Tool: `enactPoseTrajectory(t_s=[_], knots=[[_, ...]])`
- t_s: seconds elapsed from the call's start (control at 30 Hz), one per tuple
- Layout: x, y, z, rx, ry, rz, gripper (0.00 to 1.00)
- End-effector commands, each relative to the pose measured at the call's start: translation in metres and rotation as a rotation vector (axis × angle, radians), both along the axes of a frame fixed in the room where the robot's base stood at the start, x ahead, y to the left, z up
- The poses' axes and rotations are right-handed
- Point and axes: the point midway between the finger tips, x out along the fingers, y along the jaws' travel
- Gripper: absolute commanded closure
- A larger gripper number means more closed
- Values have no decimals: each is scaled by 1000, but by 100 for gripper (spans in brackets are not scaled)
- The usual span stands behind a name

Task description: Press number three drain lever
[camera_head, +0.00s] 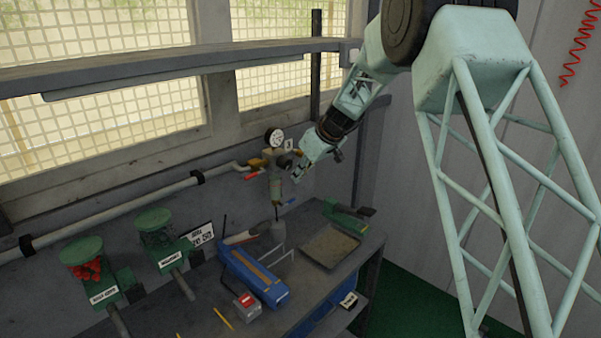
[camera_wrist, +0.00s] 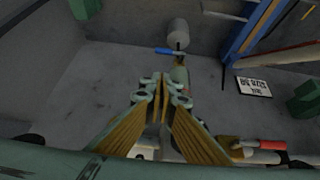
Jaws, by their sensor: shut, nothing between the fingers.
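A valve assembly (camera_head: 275,183) hangs on the wall pipe, with a round white gauge (camera_head: 274,137) and a small plate (camera_head: 289,144) whose mark is too small to read. A blue lever (camera_head: 287,202) sits low on it and a red lever (camera_head: 252,175) on its left. The wrist view shows the blue lever (camera_wrist: 167,51) beyond the fingertips and the red lever (camera_wrist: 270,144) at lower right. My gripper (camera_head: 297,177) is shut and empty just right of the valve body; its fingers (camera_wrist: 165,85) appear apart from the blue lever. No number three is legible on either lever.
The bench below holds a blue box (camera_head: 252,275), a shallow tray (camera_head: 330,246) and a green tool (camera_head: 345,216). A shelf (camera_head: 170,66) runs above.

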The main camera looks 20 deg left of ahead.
Motion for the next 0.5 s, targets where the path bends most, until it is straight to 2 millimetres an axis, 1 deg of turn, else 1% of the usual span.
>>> enactPoseTrajectory(t_s=[0.5], knots=[[12, 26, -43, 0, -1, 1, 100]])
